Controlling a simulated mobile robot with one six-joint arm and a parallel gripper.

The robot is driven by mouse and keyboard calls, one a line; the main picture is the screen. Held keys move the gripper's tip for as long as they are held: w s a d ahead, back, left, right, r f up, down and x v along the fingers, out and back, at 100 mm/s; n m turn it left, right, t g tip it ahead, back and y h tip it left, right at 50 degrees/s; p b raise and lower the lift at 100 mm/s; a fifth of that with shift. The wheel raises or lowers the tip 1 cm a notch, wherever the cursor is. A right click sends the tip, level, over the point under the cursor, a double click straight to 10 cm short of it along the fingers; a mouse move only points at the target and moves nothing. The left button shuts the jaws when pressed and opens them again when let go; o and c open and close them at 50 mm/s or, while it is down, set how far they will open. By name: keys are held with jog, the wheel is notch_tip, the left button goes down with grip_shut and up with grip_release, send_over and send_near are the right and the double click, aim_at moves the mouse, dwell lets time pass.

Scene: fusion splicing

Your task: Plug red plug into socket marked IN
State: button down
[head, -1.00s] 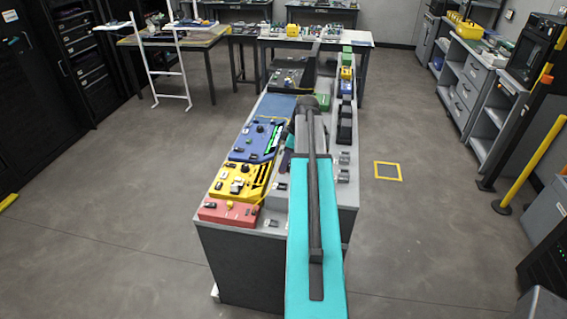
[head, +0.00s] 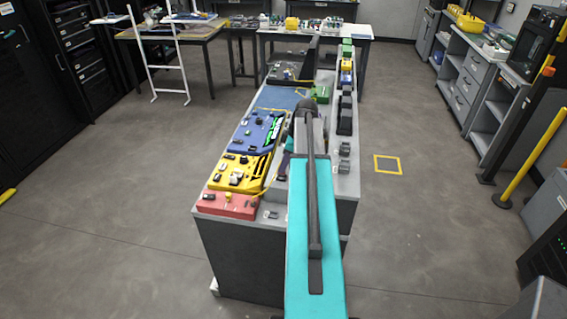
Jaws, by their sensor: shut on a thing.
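My teal and dark arm (head: 315,235) reaches from the bottom of the head view over the right part of a long grey bench. Its far end lies near the middle of the bench, right of the coloured panels. My gripper's fingers are hidden behind the arm. I cannot make out the red plug. I cannot read an IN marking on any socket. A red panel (head: 212,206) sits at the bench's near left corner, with small fittings on top. A thin yellow line (head: 265,187) runs from near the yellow panel toward the arm's far end.
Behind the red panel are a yellow panel (head: 259,173) and a blue panel (head: 247,146). A yellow floor square (head: 388,164) and a yellow post (head: 530,161) are to the right. The floor on both sides is mostly clear.

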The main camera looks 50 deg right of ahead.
jog(key=shift+f, duration=0.5)
jog(key=shift+f+b, duration=0.55)
jog(key=shift+b, duration=0.1)
dwell(1.7)
jog(key=c, duration=1.6)
grip_release()
jog(key=shift+d+r, duration=0.1)
jog(key=shift+r, duration=0.1)
jog(key=shift+d+r, duration=0.1)
jog(key=shift+r, duration=0.3)
jog(key=shift+b+v, duration=2.05)
jog(key=shift+v, duration=4.3)
jog(key=shift+s, duration=0.15)
